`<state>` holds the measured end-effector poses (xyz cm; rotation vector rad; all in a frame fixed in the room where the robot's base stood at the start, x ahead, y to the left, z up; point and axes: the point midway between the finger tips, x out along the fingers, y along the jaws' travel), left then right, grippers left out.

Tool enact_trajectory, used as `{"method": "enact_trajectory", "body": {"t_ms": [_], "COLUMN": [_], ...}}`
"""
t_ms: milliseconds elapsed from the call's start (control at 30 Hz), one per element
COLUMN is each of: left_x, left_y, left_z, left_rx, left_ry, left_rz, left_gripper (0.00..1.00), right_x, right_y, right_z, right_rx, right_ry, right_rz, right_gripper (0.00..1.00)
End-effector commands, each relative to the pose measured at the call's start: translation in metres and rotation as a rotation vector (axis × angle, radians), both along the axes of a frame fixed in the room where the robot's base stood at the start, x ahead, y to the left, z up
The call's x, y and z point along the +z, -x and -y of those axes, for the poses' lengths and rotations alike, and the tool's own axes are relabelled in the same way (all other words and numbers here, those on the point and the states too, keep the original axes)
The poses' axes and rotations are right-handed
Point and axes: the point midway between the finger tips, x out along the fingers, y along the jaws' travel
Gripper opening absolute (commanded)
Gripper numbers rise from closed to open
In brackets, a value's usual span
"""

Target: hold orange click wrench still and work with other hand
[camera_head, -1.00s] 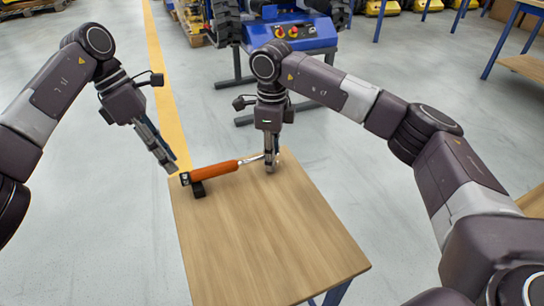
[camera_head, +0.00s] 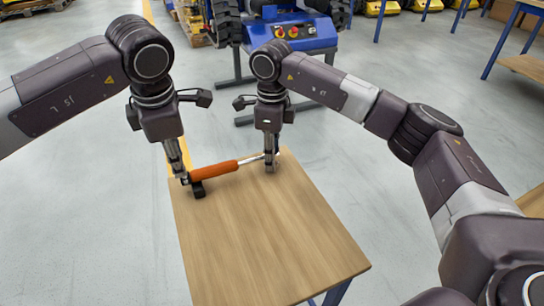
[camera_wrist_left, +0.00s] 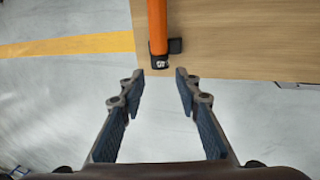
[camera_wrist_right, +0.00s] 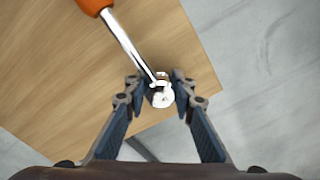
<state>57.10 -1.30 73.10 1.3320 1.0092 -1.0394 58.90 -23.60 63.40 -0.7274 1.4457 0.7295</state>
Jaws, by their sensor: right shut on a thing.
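The orange click wrench (camera_head: 215,171) lies along the far edge of the wooden table (camera_head: 262,235), its orange handle to the left and its chrome shaft to the right. A black rest (camera_head: 198,188) is under the handle's dark end. My right gripper (camera_head: 270,168) is shut on the wrench's chrome head (camera_wrist_right: 159,97); the fingers flank it in the right wrist view. My left gripper (camera_head: 182,180) is at the handle's end. In the left wrist view its fingers (camera_wrist_left: 161,72) are apart, with the dark end cap (camera_wrist_left: 159,62) just beyond the tips and nothing between them.
The table's front and middle are bare. A blue machine (camera_head: 290,35) on a dark stand is behind the table. Another blue-legged wooden table (camera_head: 525,66) stands at the far right. Grey floor with a yellow line surrounds the table.

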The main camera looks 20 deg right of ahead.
Motion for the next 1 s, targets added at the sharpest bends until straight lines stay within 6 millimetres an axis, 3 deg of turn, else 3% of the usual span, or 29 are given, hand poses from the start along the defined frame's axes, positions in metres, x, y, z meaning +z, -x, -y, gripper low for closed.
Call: {"method": "enact_trajectory", "body": {"t_ms": [500,1000], "left_x": [-0.056,-0.066], "left_y": [-0.014,-0.016], "left_z": [0.0,0.0], "left_rx": [0.0,-0.001], "left_ry": [-0.001,0.0], "left_rz": [-0.003,-0.001], "left_gripper": [0.3,0.28], "right_x": [0.0,0.0], "right_y": [0.0,0.0], "right_z": [0.0,0.0], "right_rx": [0.0,0.0], "right_ry": [0.0,-0.001], "right_rz": [0.0,0.001], "right_gripper": [0.0,0.0]}}
